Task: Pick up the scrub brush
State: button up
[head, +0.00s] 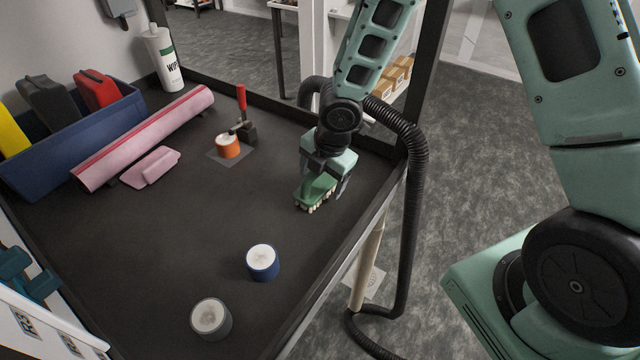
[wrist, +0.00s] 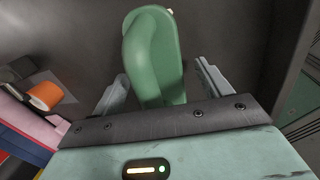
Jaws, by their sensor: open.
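The scrub brush has a green body and pale bristles. In the head view the scrub brush (head: 316,190) rests on the dark bench top near the right edge, bristles down. In the wrist view the green brush (wrist: 153,55) lies lengthwise between the fingers, its near end hidden behind the gripper body. My gripper (head: 322,182) is over the brush, pointing down. In the wrist view my gripper (wrist: 160,85) is open, with one finger on each side of the brush and a visible gap on both sides.
A blue cup (head: 263,263) and a grey cup (head: 211,319) stand towards the front. An orange piece (head: 228,146) sits by a red-handled clamp (head: 242,110). A pink roll (head: 150,135), blue bin (head: 75,150) and white bottle (head: 164,62) are at left and back. The middle is clear. A black hose (head: 415,200) hangs right.

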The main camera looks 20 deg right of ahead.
jog(key=shift+c, duration=0.3)
jog(key=c, duration=1.1)
jog(key=shift+o, duration=0.2)
jog(key=shift+r, duration=0.15)
notch_tip(320, 180, up, 10)
jog(key=shift+f+p, duration=0.1)
jog(key=shift+p, duration=0.85)
jog(key=shift+o, duration=1.2)
jog(key=shift+c, duration=0.5)
